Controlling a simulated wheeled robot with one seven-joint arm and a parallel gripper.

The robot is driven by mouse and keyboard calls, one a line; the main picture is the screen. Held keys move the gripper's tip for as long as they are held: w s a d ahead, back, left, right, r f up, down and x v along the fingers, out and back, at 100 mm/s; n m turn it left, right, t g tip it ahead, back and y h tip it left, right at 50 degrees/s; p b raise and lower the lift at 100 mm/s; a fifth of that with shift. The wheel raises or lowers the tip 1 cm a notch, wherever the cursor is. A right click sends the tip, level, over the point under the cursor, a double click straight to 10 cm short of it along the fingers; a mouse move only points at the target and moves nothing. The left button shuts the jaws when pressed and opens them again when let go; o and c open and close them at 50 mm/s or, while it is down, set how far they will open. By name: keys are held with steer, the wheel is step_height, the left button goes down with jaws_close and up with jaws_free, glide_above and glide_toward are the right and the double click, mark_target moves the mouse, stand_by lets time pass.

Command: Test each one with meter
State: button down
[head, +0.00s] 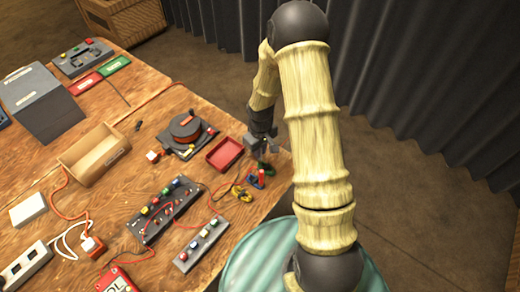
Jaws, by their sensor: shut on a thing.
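My gripper (261,155) is over the right end of the wooden bench, pointing down. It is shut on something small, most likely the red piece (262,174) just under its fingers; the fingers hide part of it. A blue piece (254,181) and a green piece (267,168) are close beside it. A yellow piece (241,193) lies just to the left. A red device (118,281) with large white characters, probably the meter, is at the bottom edge, partly cut off. Thin red and dark leads run across the bench.
An empty red tray (224,153) is left of my gripper. Two strips with coloured knobs (165,208) (202,244) stand mid-bench. A reel (187,132), an open wooden box (94,153) and a power strip (26,261) are farther left. A teal drum (263,256) stands beside the bench.

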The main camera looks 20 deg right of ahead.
steer(key=shift+f, duration=0.25)
stand_by(0.5)
steer(key=c, duration=1)
jaws_free()
steer(key=shift+r+p, duration=2.95)
steer(key=shift+r, duration=0.8)
